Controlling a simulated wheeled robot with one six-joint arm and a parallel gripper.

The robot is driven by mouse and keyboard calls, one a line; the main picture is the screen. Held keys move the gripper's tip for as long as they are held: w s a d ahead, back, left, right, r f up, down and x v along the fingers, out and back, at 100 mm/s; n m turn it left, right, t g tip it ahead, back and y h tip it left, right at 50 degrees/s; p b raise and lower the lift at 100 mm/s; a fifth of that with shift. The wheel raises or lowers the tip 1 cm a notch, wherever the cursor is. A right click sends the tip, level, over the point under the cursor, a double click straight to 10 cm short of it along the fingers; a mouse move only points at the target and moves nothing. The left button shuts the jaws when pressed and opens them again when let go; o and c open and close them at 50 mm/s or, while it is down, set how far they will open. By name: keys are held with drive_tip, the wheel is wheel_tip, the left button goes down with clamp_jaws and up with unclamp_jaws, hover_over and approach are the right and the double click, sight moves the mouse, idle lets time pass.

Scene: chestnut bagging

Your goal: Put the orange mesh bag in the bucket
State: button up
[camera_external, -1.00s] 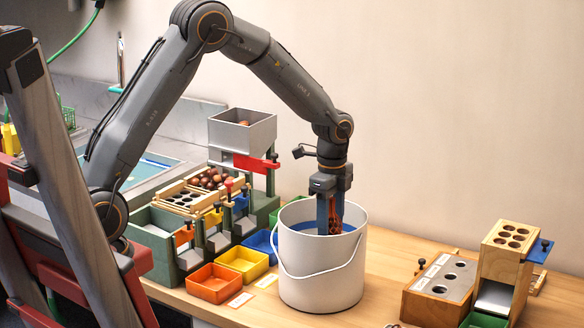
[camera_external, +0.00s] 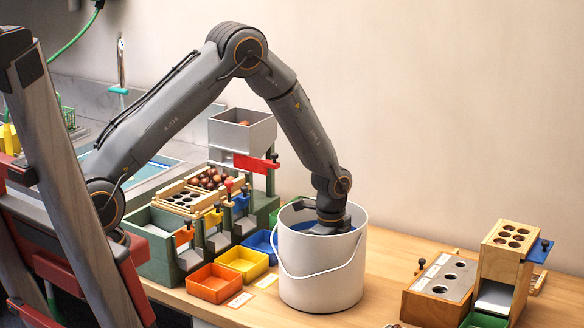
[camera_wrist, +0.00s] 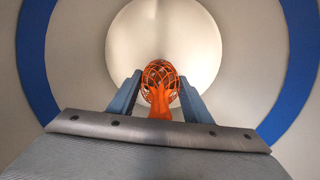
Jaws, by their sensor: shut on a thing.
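The white bucket (camera_external: 318,275) stands on the wooden table, its wire handle hanging on the front. My arm reaches down into it, and the bucket wall hides my gripper in the external view. In the wrist view my gripper (camera_wrist: 160,92) is shut on the orange mesh bag (camera_wrist: 160,82), which has dark round contents. The bag is inside the bucket, above its pale round floor (camera_wrist: 165,30). A blue band (camera_wrist: 294,60) runs around the bucket's inner wall. I cannot tell whether the bag touches the floor.
A green sorting stand with chestnuts (camera_external: 211,180) is left of the bucket. Orange (camera_external: 213,284) and yellow (camera_external: 243,264) trays sit close beside it. Wooden blocks with holes (camera_external: 508,238) stand at the right. The table between bucket and blocks is clear.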

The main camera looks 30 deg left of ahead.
drive_tip(key=shift+f, duration=0.15)
drive_tip(key=o, duration=1.2)
drive_tip(key=shift+c, duration=0.2)
wheel_tip(320, 180, up, 12)
drive_tip(key=b, duration=0.3)
